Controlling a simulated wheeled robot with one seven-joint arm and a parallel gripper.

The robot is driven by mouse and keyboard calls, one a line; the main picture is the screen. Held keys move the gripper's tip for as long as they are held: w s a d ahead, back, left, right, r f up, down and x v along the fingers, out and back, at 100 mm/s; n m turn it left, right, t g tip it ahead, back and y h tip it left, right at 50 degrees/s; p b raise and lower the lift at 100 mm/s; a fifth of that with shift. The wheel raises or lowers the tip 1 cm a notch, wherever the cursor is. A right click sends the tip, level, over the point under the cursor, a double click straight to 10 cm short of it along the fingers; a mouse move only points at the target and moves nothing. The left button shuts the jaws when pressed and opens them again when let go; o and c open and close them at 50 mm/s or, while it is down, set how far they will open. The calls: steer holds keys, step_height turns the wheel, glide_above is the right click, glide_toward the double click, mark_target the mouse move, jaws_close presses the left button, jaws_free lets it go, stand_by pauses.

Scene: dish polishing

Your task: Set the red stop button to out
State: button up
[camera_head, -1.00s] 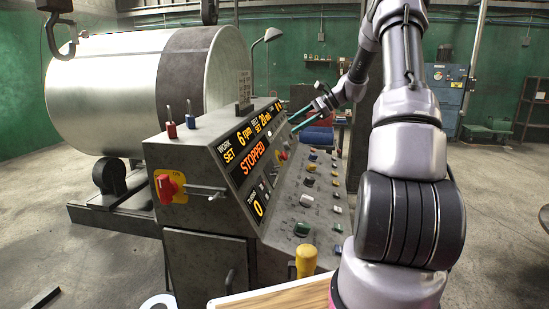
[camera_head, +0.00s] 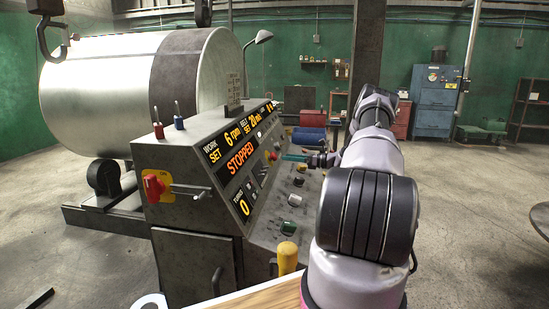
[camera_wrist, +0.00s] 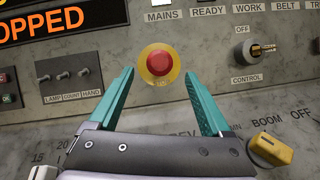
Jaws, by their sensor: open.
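The red stop button (camera_wrist: 159,63) is a round red cap on a yellow disc, on the upright face of the grey control panel (camera_wrist: 225,75). My gripper (camera_wrist: 158,76) has two teal fingers, open and empty. The fingertips point at the panel, one to the left and one to the right of the button and a little lower in the wrist view. No contact shows. I cannot tell whether the button is in or out.
The display (camera_head: 240,160) reads STOPPED. Small toggle switches (camera_wrist: 70,76) lie left of the button, and a control knob (camera_wrist: 251,50) lies right. A yellow knob (camera_wrist: 270,149) stands below right. A large metal drum (camera_head: 120,95) stands behind the console.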

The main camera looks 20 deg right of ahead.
mark_target(276, 156)
steer(key=x, duration=0.7)
jaws_close()
